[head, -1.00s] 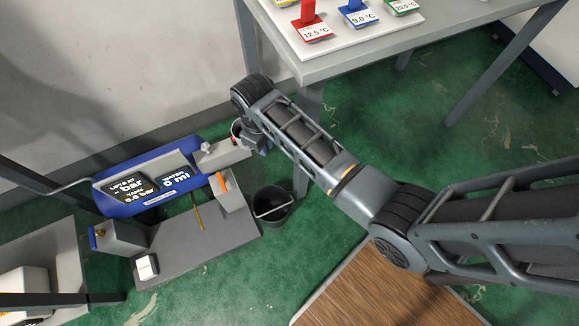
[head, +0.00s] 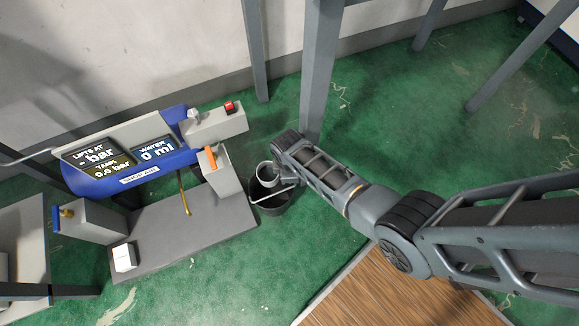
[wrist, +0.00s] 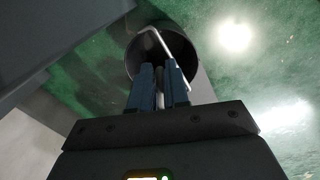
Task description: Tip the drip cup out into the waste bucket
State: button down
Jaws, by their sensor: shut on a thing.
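The drip cup (head: 266,171) is a small grey cup in the head view, with its round mouth showing. My gripper (head: 277,163) is shut on it and holds it over the back edge of the waste bucket (head: 271,208), as seen from above. The exact height and tilt of the cup are hard to tell. The bucket is dark, stands on the green floor and has a pale wire handle across it. In the wrist view, my gripper's blue fingers (wrist: 160,75) point towards the bucket (wrist: 134,62); the cup cannot be made out clearly there.
A grey and blue test machine (head: 128,180) with displays, an orange lever (head: 210,157) and a red switch (head: 230,106) stands left of the bucket.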

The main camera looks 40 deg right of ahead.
jog(key=shift+a+f+t+h+b, duration=0.1)
jog(key=shift+a+t+h+b, duration=0.1)
jog(key=shift+h+b, duration=0.3)
jog(key=shift+a+f+t+h+b, duration=0.1)
jog(key=shift+t+h+b, duration=0.1)
jog(key=shift+h, duration=0.5)
jog(key=t+h+b, duration=0.1)
jog(key=h+b, duration=0.3)
jog(key=shift+w+a+r+b, duration=0.1)
jog(key=shift+a+b, duration=0.05)
jog(key=shift+b, duration=0.25)
jog(key=h+b, duration=0.2)
jog(key=b, duration=0.1)
jog(key=shift+f+t+b, duration=0.3)
jog(key=shift+t, duration=0.1)
jog(key=h+b, duration=0.1)
jog(key=b, duration=0.2)
jog(key=shift+w+d+f+t+h+b, duration=0.15)
jog(key=shift+d+f+t+h+b, duration=0.15)
jog(key=shift+h, duration=0.1)
jog(key=shift+d+f+h+b, duration=0.1)
jog(key=shift+h+b, duration=0.4)
jog(key=shift+b, duration=0.4)
jog(key=b, duration=0.1)
jog(key=h+b, duration=0.1)
jog(key=b, duration=0.1)
jog(key=shift+w+d+f+t+h, duration=0.1)
jog(key=shift+f+t+h, duration=0.1)
jog(key=shift+t+h, duration=0.15)
